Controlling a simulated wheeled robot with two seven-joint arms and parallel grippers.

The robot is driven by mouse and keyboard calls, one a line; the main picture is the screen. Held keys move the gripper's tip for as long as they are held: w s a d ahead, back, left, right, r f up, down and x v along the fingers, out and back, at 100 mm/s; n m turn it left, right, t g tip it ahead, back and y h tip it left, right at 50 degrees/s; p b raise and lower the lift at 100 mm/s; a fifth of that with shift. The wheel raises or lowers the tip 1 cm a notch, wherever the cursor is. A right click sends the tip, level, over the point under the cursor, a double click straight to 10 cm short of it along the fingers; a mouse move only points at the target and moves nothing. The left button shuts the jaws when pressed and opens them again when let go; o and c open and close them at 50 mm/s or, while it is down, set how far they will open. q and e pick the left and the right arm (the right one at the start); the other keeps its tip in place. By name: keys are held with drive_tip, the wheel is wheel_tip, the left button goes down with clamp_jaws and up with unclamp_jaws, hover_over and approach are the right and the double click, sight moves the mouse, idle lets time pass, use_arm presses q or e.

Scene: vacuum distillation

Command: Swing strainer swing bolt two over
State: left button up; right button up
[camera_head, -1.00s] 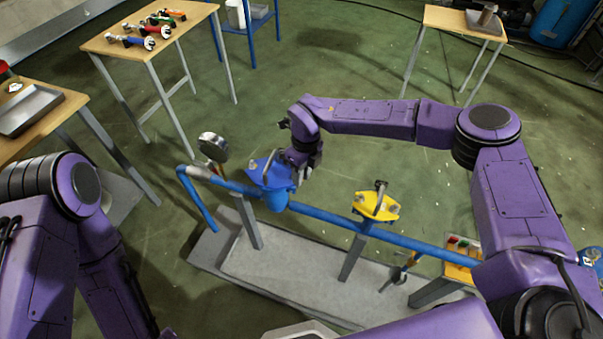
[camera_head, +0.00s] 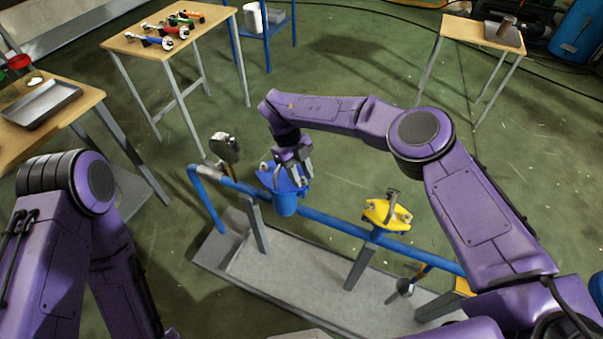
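The blue strainer (camera_head: 284,203) sits on the blue pipe with its flat blue lid on top. My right gripper (camera_head: 303,178) points down at the right part of the lid and hides much of it. Its fingers look apart, but I cannot tell whether a swing bolt is between them. A small pale bolt part (camera_head: 264,166) shows at the lid's left edge. The individual swing bolts are too small or hidden to tell apart. My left arm comes in at the left, and its gripper is out of view.
A yellow-topped valve (camera_head: 386,214) stands on the pipe to the right. A round gauge (camera_head: 224,147) stands at the left. The pipe rig rests on a grey base (camera_head: 300,290). Tables stand behind, one with coloured tools (camera_head: 165,35). A metal tray (camera_head: 42,104) is at the left.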

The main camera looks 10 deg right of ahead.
drive_tip(key=b+v, duration=0.1)
drive_tip(key=v, duration=0.9)
drive_tip(key=shift+r, duration=0.25)
drive_tip(key=shift+w+a+f, duration=0.1)
drive_tip(key=shift+w+a, duration=0.05)
drive_tip(key=shift+a, duration=0.1)
